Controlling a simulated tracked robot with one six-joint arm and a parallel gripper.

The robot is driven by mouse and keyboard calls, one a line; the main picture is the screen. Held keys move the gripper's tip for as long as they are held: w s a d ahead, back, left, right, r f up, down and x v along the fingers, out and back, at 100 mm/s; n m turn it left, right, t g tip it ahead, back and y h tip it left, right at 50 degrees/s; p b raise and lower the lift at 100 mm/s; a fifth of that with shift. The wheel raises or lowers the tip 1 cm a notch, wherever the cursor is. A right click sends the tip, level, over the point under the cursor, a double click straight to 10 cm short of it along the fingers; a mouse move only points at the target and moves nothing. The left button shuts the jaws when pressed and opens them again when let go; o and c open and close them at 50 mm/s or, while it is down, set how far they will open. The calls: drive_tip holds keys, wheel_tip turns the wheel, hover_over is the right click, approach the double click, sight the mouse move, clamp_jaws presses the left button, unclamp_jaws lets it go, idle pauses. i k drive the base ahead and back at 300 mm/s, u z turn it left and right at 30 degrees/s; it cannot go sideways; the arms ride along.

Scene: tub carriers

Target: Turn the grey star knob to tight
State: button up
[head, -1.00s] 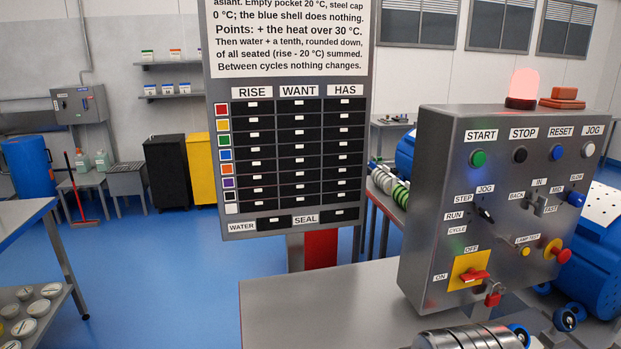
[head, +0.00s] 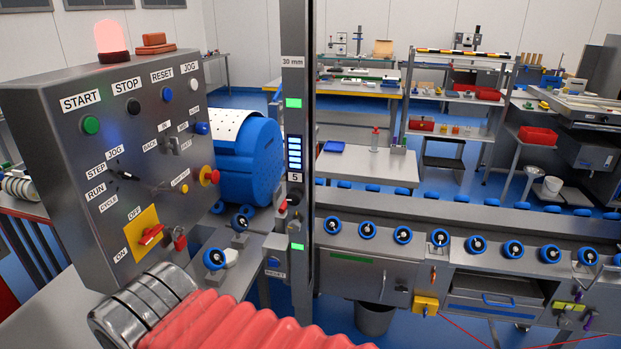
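I cannot pick out a grey star knob for certain in the head view. A tall grey post (head: 296,120) with a "30 mm" label, green lights and a "5" display stands in the middle. Small dark and red fittings (head: 283,208) sit on its left side below the display, too small to tell apart. No tight or loose marking is readable. My gripper is not in view.
A grey control box (head: 60,130) with buttons, a yellow-backed red switch (head: 150,235) and a red beacon stands at left. A blue drum (head: 255,160) is behind it. A long bench with several blue-rimmed knobs (head: 403,235) runs right. A red ribbed sleeve (head: 230,325) fills the bottom.

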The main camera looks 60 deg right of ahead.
sight(294, 226)
drive_tip(key=z, duration=1.9)
